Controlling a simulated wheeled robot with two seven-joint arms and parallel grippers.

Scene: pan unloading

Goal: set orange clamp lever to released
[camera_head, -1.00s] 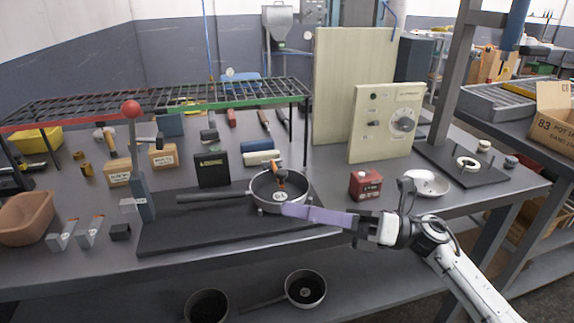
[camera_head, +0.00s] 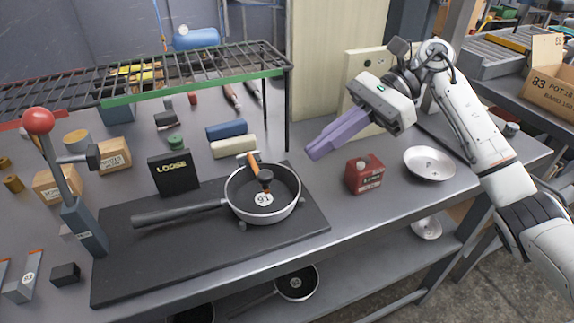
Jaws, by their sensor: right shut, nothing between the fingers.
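The orange clamp lever (camera_head: 256,165) shows at the back of the black pan (camera_head: 286,212), with a dark knob at its lower end, over the pan's inside. A round white tag marked 91 (camera_head: 263,199) is just below the knob. The pan sits on a dark base plate (camera_head: 160,262), its handle pointing left. My right gripper (camera_head: 314,152), with purple fingers, is shut and empty. It is in the air to the right of the lever and pan, apart from both. My left gripper is out of view.
A black block reading LOOSE (camera_head: 174,174) stands behind the pan handle. A red box (camera_head: 364,174) and a white bowl (camera_head: 430,163) are at right. A red-knobbed lever post (camera_head: 84,229) rises at left. A wire rack (camera_head: 190,70) stands behind.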

